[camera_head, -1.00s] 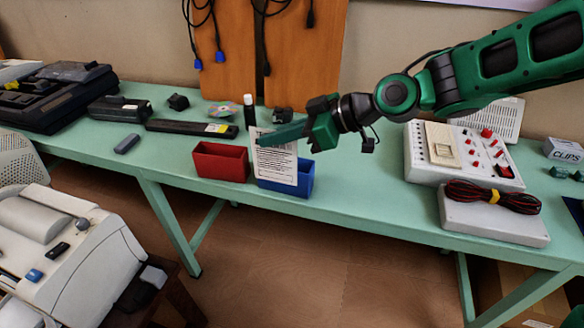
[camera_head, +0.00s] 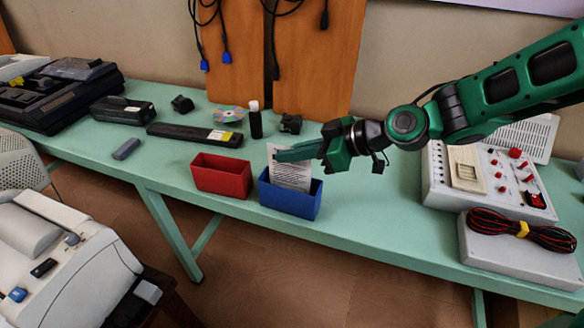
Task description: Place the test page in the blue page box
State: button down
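The test page (camera_head: 289,176) is a white sheet with printed lines. It stands nearly upright, with its lower part inside the blue page box (camera_head: 289,202) and hidden by the front wall. My gripper (camera_head: 293,153) is at the page's upper part, just above the box. A green finger crosses in front of the sheet, and the gripper appears shut on it. The other finger is hard to make out.
A red box (camera_head: 221,177) stands just left of the blue one. Behind are a dark marker-like cylinder (camera_head: 255,122), a disc (camera_head: 227,114) and a long black bar (camera_head: 193,135). A white control panel (camera_head: 485,185) and a cable bundle (camera_head: 520,232) lie to the right.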

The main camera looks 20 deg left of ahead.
aim_at(289, 168)
jog(key=shift+s+f, duration=0.1)
jog(key=shift+f, duration=1.9)
jog(key=c, duration=2)
grip_release()
jog(key=v, duration=1.2)
